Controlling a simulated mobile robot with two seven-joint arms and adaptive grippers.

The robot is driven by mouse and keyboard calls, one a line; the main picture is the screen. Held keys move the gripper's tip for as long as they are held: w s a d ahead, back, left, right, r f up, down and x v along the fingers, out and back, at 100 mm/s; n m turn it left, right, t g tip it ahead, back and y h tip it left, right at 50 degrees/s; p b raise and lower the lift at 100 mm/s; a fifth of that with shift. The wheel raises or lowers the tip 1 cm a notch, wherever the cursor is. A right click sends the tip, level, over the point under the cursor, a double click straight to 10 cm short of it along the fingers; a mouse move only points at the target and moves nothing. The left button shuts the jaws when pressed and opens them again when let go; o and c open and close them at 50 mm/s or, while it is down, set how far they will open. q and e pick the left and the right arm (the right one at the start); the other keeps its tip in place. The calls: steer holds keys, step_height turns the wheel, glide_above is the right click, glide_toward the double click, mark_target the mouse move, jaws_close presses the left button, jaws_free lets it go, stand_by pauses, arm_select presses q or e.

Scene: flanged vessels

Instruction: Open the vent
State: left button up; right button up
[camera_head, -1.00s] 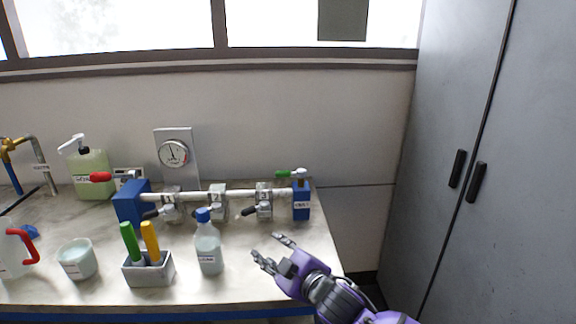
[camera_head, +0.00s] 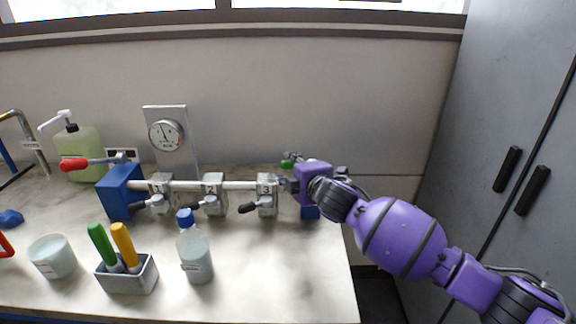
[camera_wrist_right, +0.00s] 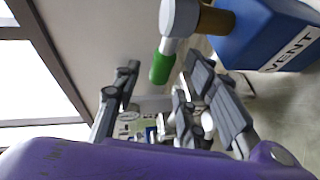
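The vent is a blue block at the right end of the pipe, mostly hidden behind my right gripper in the head view; its lower part (camera_head: 311,212) shows. In the right wrist view the blue block (camera_wrist_right: 265,35) carries a "VENT" label. Its green-tipped handle (camera_head: 288,163) sticks out to the left above the pipe. The green grip (camera_wrist_right: 163,66) lies between the spread fingers in the right wrist view, with no clear contact. My right gripper (camera_head: 290,183) is open at the vent. My left gripper is not in view.
The pipe (camera_head: 232,186) carries several valves with black handles, and a blue block (camera_head: 120,193) with a red handle at its left end. A blue-capped bottle (camera_head: 194,253) and a tool holder (camera_head: 128,280) stand in front. A grey cabinet (camera_head: 490,120) stands right.

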mark_target(290, 166)
steer(key=x, duration=0.2)
steer(key=shift+w+f, duration=0.2)
steer(key=shift+w, duration=0.1)
steer(key=shift+w+a, duration=0.1)
steer(key=shift+w, duration=0.15)
steer(key=c, duration=0.9)
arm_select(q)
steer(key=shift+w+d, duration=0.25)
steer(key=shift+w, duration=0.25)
arm_select(e)
jaws_close()
